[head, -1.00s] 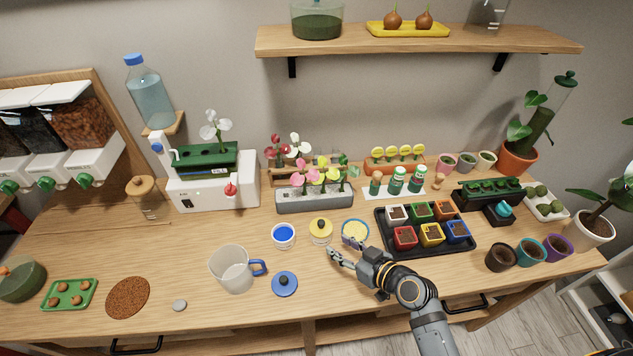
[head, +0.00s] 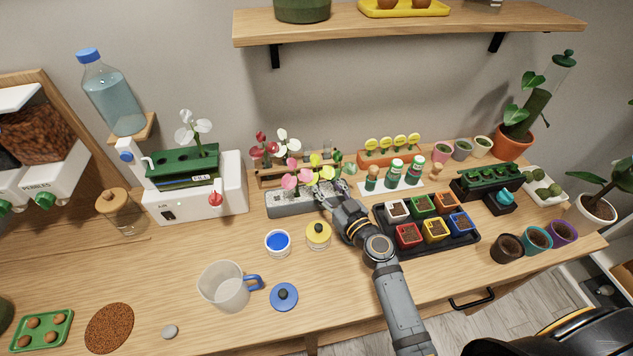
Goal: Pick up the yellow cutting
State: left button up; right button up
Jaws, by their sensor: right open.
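The yellow cutting (head: 315,160) stands with pink and other cuttings in the grey block (head: 283,207) at the back middle of the table. Its lower stem is hard to make out among the other stems. My right gripper (head: 332,193) is open at the right part of the grey block, just below and right of the yellow bloom. Its fingers overlap the block in the picture, and I cannot tell whether they touch a stem. My left gripper is out of view.
A yellow-lidded jar (head: 318,235) and a blue-filled cup (head: 278,243) stand in front of the block. The black tray (head: 462,246) of coloured pots lies right of my arm. A wooden rack (head: 264,181) is behind the block. The front middle has bare table.

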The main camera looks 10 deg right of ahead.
aim_at(319, 177)
jog(key=shift+w+a+r+p, duration=0.2)
jog(key=shift+w+r+p, duration=0.1)
jog(key=shift+w, duration=0.2)
jog(key=shift+w+a+r+p, duration=0.15)
jog(key=shift+w+p, duration=0.1)
jog(key=shift+w, duration=0.25)
jog(key=shift+w+a+f, duration=0.15)
jog(key=shift+w+a, duration=0.05)
jog(key=shift+w, duration=0.4)
jog(key=shift+w+a+f, duration=0.15)
jog(key=shift+w, duration=0.45)
jog(key=shift+w+f, duration=0.1)
jog(key=shift+w, duration=0.1)
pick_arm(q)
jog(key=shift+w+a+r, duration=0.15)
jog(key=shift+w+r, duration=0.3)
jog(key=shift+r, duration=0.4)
pick_arm(e)
jog(key=shift+s, duration=0.1)
jog(key=shift+s, duration=0.1)
jog(key=shift+c, duration=1.2)
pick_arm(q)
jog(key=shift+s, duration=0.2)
pick_arm(e)
grip_shut()
